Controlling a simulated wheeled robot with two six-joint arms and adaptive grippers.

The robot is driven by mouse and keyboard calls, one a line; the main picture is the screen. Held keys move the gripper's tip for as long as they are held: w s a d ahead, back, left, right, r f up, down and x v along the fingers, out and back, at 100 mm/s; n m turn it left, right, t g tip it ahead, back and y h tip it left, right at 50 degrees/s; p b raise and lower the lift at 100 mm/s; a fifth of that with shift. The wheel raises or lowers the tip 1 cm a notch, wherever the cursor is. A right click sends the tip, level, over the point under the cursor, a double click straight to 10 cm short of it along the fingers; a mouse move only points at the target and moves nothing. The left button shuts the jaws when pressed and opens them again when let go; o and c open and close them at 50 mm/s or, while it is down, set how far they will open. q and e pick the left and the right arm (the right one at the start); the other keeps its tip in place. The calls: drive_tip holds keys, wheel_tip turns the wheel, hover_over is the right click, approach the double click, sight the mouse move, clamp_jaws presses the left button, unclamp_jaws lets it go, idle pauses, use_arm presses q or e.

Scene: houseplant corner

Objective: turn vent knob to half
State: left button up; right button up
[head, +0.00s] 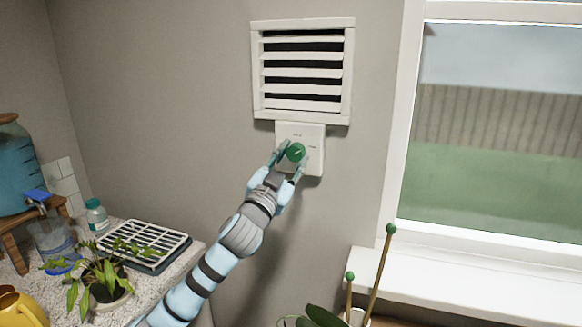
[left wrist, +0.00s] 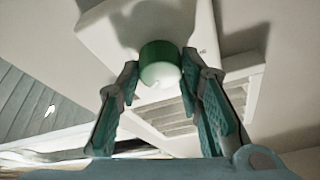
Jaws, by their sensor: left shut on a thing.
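The green vent knob (head: 296,152) sits on a white plate (head: 314,163) below the white slatted vent (head: 303,70) on the wall. The vent's slats stand apart with dark gaps between them. My left gripper (head: 293,160) is at the knob, one finger on each side, shut on it. In the left wrist view the knob (left wrist: 160,64) shows between the two fingers (left wrist: 160,78). The small lettering on the plate is too small to read. My right gripper is not in view.
A counter at the lower left holds a black and white rack (head: 145,245), a potted plant (head: 110,290), a bottle (head: 96,216) and a yellow watering can (head: 18,310). A window with a white sill (head: 470,285) is at the right. Green-tipped stakes (head: 390,229) rise below it.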

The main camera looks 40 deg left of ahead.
use_arm(q)
drive_tip(key=n+y+b, duration=0.1)
drive_tip(key=n, duration=0.1)
drive_tip(key=n+b, duration=0.1)
drive_tip(key=n, duration=0.1)
drive_tip(key=shift+d+f+y, duration=0.1)
drive_tip(key=shift+f+y, duration=0.1)
drive_tip(key=shift+y, duration=0.2)
drive_tip(key=n+g+y+b, duration=0.1)
drive_tip(key=n, duration=0.3)
drive_tip(key=shift+w+d+y+b, duration=0.1)
drive_tip(key=shift+y+b, duration=0.3)
drive_tip(key=n+g+y+b, duration=0.1)
drive_tip(key=n, duration=0.2)
drive_tip(key=shift+r+n+y, duration=0.1)
drive_tip(key=shift+n+y, duration=0.2)
drive_tip(key=shift+r+n+g+y+b, duration=0.1)
drive_tip(key=shift+n+g+y+b, duration=0.4)
drive_tip(key=shift+n, duration=1.4)
